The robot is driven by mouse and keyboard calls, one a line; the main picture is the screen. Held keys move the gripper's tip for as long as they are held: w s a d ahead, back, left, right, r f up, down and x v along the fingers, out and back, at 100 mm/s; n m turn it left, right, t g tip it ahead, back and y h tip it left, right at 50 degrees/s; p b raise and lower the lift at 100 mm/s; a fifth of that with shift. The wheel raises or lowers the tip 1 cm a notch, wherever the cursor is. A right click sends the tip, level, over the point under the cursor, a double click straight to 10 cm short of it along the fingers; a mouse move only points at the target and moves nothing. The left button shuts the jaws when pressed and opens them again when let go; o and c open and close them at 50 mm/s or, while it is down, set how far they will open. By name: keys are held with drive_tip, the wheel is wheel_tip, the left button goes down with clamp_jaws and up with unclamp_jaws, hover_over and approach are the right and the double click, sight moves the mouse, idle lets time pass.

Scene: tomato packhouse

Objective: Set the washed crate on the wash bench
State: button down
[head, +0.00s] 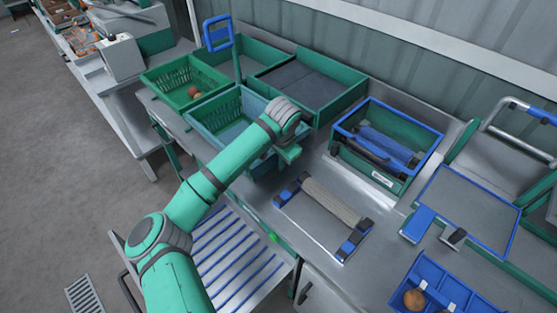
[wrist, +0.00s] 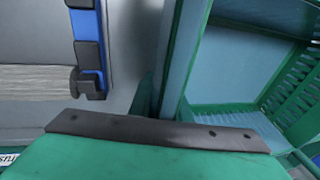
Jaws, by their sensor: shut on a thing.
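The washed crate, a blue-green slatted crate (head: 205,123), is partly hidden behind my arm on the metal bench top (head: 305,237), in the head view. In the wrist view its pale blue inside and green wall (wrist: 218,107) fill the right side. My gripper (head: 287,152) is at the crate's right-hand wall and shut on it. In the wrist view my gripper (wrist: 165,110) shows the wall running up between its jaws. The crate looks empty where I can see in. I cannot tell whether its base touches the bench.
A green crate (head: 160,88) with a few tomatoes stands behind left. A green tray (head: 345,100) with dark mats lies behind. A brush roller (head: 332,203) between blue-and-black blocks and a blue-rimmed green bin (head: 372,178) stand right. A blue-slatted rack (head: 235,262) is in front.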

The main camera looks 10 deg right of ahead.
drive_tip(key=shift+f, duration=0.35)
drive_tip(key=c, duration=1.6)
unclamp_jaws()
drive_tip(key=c, duration=0.3)
drive_tip(key=shift+r, duration=3.5)
